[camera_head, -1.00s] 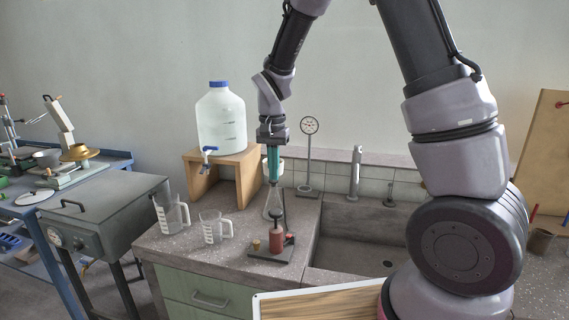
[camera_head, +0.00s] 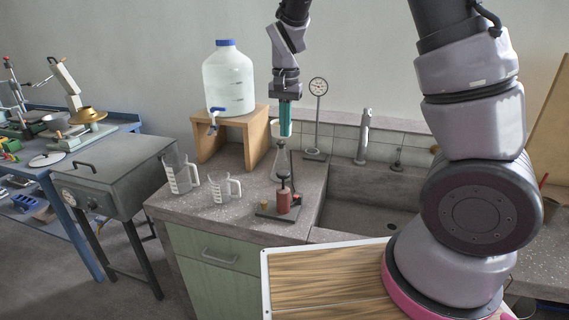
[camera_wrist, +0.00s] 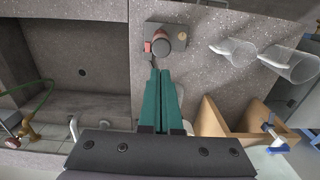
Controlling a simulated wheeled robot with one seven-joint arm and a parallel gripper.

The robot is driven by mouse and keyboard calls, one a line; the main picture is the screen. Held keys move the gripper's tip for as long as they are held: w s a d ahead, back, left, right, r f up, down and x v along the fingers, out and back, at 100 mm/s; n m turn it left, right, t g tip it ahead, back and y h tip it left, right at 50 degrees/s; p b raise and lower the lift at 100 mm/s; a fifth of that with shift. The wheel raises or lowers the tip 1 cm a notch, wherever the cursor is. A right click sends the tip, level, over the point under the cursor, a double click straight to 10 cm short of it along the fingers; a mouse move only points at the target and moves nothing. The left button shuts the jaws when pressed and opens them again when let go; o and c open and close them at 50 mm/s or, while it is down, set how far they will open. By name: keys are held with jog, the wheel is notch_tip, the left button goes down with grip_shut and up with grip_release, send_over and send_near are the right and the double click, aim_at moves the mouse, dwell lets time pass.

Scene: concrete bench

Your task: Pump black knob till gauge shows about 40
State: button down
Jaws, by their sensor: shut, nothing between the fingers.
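The black knob (camera_head: 283,178) tops a small red pump (camera_head: 284,197) on a dark base plate at the front of the bench, left of the sink. My gripper (camera_head: 285,132) has long teal fingers, shut and empty, pointing down. They hang above the pump and do not touch the knob. In the wrist view my fingertips (camera_wrist: 160,70) point toward the knob (camera_wrist: 166,40), which shows apart from them. The round white gauge (camera_head: 318,87) stands on a pole behind the pump, to the right. Its face is too small to read.
A glass flask (camera_head: 278,169) stands just behind the pump. Two clear measuring jugs (camera_head: 181,174) (camera_head: 226,188) are to the left. A water bottle (camera_head: 228,80) sits on a wooden stand (camera_head: 257,135). The sink (camera_head: 362,200) and tap (camera_head: 363,138) are to the right.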

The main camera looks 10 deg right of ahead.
aim_at(285, 172)
notch_tip(285, 172, down, 12)
jog(key=shift+a+r, duration=0.1)
jog(key=shift+r, duration=0.15)
notch_tip(285, 172, down, 4)
jog(key=shift+r, duration=0.1)
jog(key=shift+s, duration=0.1)
dwell(0.4)
jog(key=shift+f, duration=0.2)
jog(key=shift+r, duration=0.3)
notch_tip(285, 172, up, 14)
jog(key=shift+f, duration=0.1)
dwell(0.4)
